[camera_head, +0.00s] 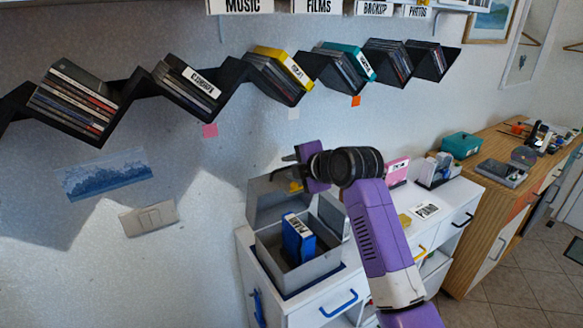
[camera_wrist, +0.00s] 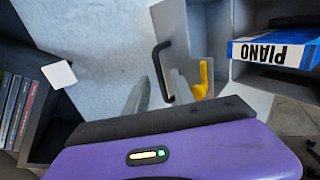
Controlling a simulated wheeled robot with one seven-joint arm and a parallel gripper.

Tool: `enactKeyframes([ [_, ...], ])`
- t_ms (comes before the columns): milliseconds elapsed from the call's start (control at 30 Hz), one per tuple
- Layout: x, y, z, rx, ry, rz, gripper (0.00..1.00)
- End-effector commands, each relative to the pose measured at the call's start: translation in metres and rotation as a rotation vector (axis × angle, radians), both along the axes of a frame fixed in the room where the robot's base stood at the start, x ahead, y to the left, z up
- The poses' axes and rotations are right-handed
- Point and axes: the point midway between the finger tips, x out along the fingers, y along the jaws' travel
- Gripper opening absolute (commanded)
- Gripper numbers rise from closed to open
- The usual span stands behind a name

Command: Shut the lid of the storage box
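The grey storage box (camera_head: 318,268) stands on a white cabinet, with its lid (camera_head: 265,203) raised at the back. A blue case (camera_head: 298,238) stands inside; its "PIANO" label (camera_wrist: 272,52) shows in the wrist view. My gripper (camera_head: 291,172) is by the upper part of the lid in the head view, partly hidden by my wrist. In the wrist view my gripper (camera_wrist: 159,84) has its two grey fingers apart. A black handle (camera_wrist: 160,66) at the lid's edge shows between them; whether they touch it I cannot tell. A yellow part (camera_wrist: 203,80) lies right of the fingers.
A zigzag black shelf (camera_head: 230,75) with discs runs along the wall above. A pink item (camera_head: 397,171) and a grey holder (camera_head: 437,170) stand right of my arm on the cabinet. A wooden sideboard (camera_head: 480,205) is farther right.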

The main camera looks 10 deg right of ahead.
Motion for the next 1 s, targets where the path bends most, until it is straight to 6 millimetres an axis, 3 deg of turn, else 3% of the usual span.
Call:
enactKeyframes([
  [167,-0.004,-0.002,0.001,0.001,0.000,0.000,0.30],
  [700,-0.063,-0.021,0.032,0.000,-0.001,-0.001,0.30],
  [1000,-0.066,-0.022,0.035,0.000,0.000,0.000,0.30],
])
